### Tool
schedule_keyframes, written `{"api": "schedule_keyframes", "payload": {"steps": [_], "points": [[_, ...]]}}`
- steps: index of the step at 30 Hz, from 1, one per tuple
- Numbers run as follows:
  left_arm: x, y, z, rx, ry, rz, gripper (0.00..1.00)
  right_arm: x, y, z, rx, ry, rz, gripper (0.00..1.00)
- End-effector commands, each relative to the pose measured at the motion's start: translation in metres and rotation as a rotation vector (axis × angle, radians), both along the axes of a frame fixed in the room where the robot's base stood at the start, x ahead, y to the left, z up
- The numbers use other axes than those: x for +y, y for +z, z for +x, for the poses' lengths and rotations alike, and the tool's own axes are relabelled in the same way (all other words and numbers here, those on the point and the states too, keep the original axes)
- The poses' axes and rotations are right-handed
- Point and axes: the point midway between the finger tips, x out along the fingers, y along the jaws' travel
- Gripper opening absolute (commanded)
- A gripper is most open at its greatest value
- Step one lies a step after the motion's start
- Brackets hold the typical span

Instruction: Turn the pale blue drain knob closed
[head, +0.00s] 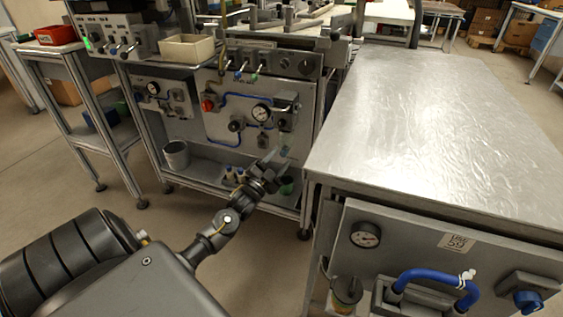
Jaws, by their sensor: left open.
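The pale blue drain knob (284,151) shows small on the lower right of the grey panel, below a dark valve block. My left gripper (278,161) reaches in from the lower left, its open fingers pointing up at the knob. The fingertips are at or just short of the knob; I cannot tell whether they touch it. The gripper hides part of the panel's lower edge. My right gripper is not in view.
A round gauge (261,113), a red knob (208,105) and blue hoses share the panel. A green cup (287,186) stands close below the gripper. A metal can (176,155) is on the shelf's left. A metal-topped cabinet (440,130) bounds the right side.

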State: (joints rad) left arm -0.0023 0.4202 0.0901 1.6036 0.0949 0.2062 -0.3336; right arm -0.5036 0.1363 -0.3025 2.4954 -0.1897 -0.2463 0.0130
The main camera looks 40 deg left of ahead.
Motion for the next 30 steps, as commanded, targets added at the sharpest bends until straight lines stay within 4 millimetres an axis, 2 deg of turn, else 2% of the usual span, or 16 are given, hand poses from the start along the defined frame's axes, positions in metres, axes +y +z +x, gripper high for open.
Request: {"api": "schedule_keyframes", "payload": {"steps": [10,18,20,21,24,25,30], "points": [[-0.0008,0.0014,0.0042,0.000,-0.001,0.000,0.43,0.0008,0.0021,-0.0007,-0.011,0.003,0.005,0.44],[-0.0022,0.0008,0.0047,0.001,-0.004,0.000,0.08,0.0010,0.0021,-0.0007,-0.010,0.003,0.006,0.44],[-0.0026,0.0006,0.0049,0.002,-0.005,-0.001,0.04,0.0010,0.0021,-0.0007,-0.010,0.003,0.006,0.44],[-0.0030,0.0004,0.0050,0.002,-0.005,-0.001,0.28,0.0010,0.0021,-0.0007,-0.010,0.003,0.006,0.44],[-0.0031,0.0004,0.0051,0.001,-0.006,0.000,0.41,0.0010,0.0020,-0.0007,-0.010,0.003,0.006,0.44],[-0.0029,0.0007,0.0051,0.001,-0.006,0.000,0.44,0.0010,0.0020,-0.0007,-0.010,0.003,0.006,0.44],[-0.0015,0.0010,0.0043,0.001,-0.004,0.000,0.44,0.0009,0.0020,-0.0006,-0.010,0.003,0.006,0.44]]}}
